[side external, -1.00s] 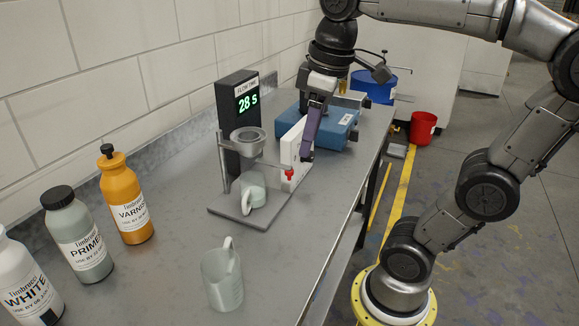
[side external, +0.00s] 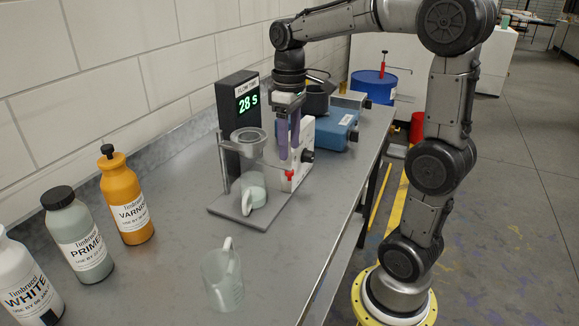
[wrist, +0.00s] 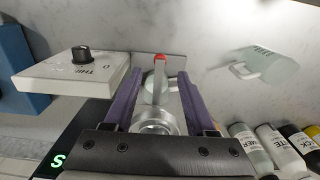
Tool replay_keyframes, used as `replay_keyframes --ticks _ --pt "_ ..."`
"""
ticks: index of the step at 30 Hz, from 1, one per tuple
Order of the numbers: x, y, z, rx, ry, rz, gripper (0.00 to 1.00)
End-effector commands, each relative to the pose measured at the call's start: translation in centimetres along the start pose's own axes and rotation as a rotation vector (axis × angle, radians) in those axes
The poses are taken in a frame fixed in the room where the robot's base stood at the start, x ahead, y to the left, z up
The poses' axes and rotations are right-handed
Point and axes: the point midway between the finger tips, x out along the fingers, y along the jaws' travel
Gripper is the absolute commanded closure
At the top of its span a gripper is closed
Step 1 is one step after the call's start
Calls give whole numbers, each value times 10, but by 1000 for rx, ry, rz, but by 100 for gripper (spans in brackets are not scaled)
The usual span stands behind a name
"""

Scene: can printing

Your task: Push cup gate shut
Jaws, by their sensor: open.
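The flow cup (side external: 248,138) is a metal cup held in the stand in front of the black timer reading 28 s. It also shows in the wrist view (wrist: 158,122), low between my fingers. The gate lever has a red tip (side external: 290,174), sticking out from under the cup; in the wrist view the red tip (wrist: 160,57) lies between and beyond my fingertips. My gripper (side external: 288,152) is open and empty, purple fingers pointing down, just right of the cup and above the lever. I cannot tell whether it touches the lever. A small beaker (side external: 252,196) stands under the cup.
A white box with a black knob (wrist: 85,72) is close beside my fingers. A blue device (side external: 335,130) stands behind. A clear jug (side external: 222,278) stands on the front bench. Varnish (side external: 127,200), primer (side external: 78,235) and white (side external: 28,285) bottles stand at left.

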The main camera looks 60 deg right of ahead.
Motion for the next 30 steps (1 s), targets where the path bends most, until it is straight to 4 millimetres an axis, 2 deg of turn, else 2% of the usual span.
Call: replay_keyframes --ticks 3,9,15,23,26,30 --pt "24 0 1 0 -4 -2 44" --pt "52 0 0 0 -4 -1 44" --pt "64 0 0 0 0 0 44" --pt "65 0 0 0 0 0 44" --pt "65 0 0 0 0 0 58" --pt "64 0 0 0 0 0 83"
